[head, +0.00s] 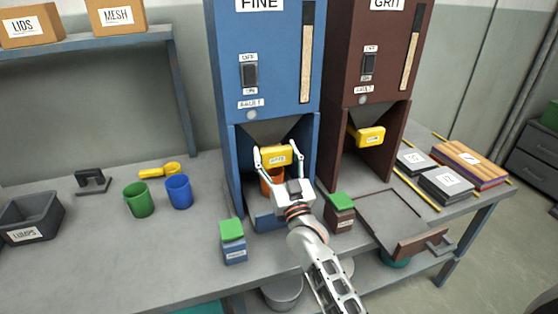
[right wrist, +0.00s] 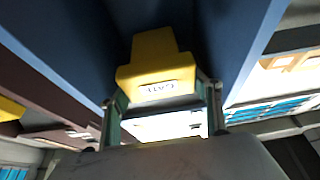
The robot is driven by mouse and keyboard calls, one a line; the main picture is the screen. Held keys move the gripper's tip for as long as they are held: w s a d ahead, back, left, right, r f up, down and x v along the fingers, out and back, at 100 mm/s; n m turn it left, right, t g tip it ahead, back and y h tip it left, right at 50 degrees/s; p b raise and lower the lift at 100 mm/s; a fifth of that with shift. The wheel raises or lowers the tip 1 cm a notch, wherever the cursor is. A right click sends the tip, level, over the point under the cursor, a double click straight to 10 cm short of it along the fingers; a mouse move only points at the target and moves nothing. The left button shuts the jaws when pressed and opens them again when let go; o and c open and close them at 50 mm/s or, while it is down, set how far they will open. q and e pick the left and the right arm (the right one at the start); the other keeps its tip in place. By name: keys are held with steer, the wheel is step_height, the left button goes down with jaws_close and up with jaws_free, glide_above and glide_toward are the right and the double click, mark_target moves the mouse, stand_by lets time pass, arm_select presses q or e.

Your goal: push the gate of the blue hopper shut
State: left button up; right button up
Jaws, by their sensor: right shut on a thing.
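The blue hopper (head: 266,60), marked FINE, stands at the back of the bench. Its yellow gate (head: 270,155) sits below the grey funnel and carries a small label. My right gripper (head: 278,153) is shut on the yellow gate, one finger at each side of it. In the right wrist view the gate (right wrist: 157,65) shows between the two fingers (right wrist: 163,97), with the hopper's blue walls around it. An orange cup (head: 267,186) stands under the gate, partly hidden by my gripper. How far the gate is slid in cannot be told. My left gripper is not in view.
A brown GRIT hopper (head: 372,60) with its own yellow gate (head: 368,137) stands to the right. Small green-topped boxes (head: 233,250) (head: 340,220) stand either side of my right arm. Green (head: 139,203) and blue (head: 179,195) cups stand left. The front left bench is clear.

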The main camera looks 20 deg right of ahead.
steer(key=shift+w, duration=0.55)
steer(key=shift+r, duration=0.1)
steer(key=o, duration=1.5)
steer(key=shift+o, duration=0.7)
steer(key=shift+w, duration=0.25)
steer(key=shift+s, duration=0.2)
steer(key=v, duration=1.2)
